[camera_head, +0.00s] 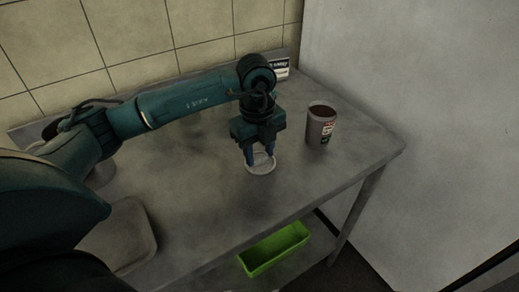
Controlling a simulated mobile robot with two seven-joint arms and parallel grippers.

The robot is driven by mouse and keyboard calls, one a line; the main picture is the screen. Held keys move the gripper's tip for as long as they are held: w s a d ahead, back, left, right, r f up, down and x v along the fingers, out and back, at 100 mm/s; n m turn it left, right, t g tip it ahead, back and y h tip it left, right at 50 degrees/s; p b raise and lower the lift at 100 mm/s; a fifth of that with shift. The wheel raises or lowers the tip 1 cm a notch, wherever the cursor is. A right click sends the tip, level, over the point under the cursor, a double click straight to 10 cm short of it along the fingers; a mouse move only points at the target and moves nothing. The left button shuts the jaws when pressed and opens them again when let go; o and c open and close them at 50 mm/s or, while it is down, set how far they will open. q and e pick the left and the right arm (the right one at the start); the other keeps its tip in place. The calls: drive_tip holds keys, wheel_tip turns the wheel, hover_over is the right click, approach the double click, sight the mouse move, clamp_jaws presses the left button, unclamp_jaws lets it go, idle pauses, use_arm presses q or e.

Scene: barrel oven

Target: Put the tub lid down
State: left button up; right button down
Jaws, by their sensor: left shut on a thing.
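The tub lid (261,169) is a pale round disc at the middle of the grey metal table. My left gripper (259,157) points down over it and is shut on it. The lid is at or just above the table top; I cannot tell whether it touches. A grey tub (320,125) with dark contents, a label and an open top stands upright to the right of the gripper. My right gripper does not show.
The table (210,200) is clear in front of the lid. A small white sign (280,68) stands at the back against the tiled wall. A green bin (274,250) sits below the table's front edge. A grey tray-like thing (117,238) is at lower left.

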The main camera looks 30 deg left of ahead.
sight(258, 157)
use_arm(q)
drive_tip(key=shift+f, duration=0.15)
drive_tip(key=o, duration=1.1)
wheel_tip(258, 157, up, 12)
drive_tip(key=shift+s+r, duration=0.2)
drive_tip(key=shift+a, duration=0.1)
